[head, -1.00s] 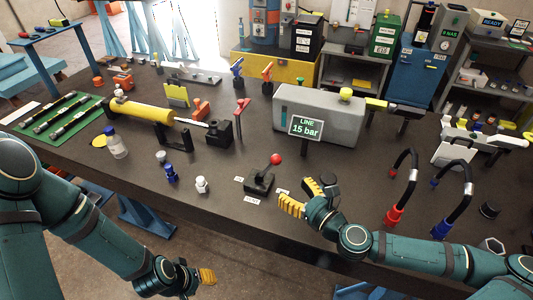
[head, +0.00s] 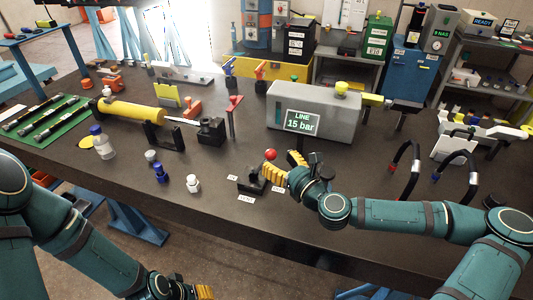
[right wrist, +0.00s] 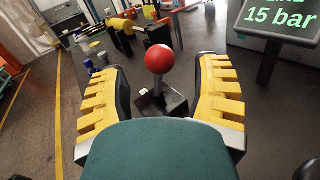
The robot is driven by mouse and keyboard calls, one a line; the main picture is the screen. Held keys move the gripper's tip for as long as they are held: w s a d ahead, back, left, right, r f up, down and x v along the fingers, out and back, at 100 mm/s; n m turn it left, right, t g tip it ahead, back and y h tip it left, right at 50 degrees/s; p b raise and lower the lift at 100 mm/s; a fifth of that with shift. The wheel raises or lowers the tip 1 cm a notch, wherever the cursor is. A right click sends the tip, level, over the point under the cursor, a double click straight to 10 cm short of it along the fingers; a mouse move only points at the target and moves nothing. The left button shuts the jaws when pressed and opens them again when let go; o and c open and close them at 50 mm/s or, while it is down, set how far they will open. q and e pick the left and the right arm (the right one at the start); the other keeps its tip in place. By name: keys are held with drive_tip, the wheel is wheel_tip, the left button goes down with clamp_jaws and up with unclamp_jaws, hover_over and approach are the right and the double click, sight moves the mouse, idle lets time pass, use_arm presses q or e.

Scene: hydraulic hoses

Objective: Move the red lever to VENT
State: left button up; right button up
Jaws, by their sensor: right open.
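The red-knobbed lever (head: 271,154) leans up from a small dark base (head: 251,185) near the table's front edge. Small white labels (head: 246,198) lie around the base; their words are too small to read. My right gripper (head: 285,166) is open beside the lever, at its right in the head view. In the right wrist view the red ball (right wrist: 159,59) shows between and beyond the two yellow fingers (right wrist: 157,95), with no visible contact. My left gripper (head: 200,292) is low at the bottom edge, in front of the table, with its jaws mostly hidden.
A grey box (head: 330,115) with a display (head: 303,121) reading "LINE 15 bar" stands behind the lever. Hoses (head: 402,165) arch at the right.

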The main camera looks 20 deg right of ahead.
drive_tip(key=x, duration=0.6)
clamp_jaws()
idle(0.3)
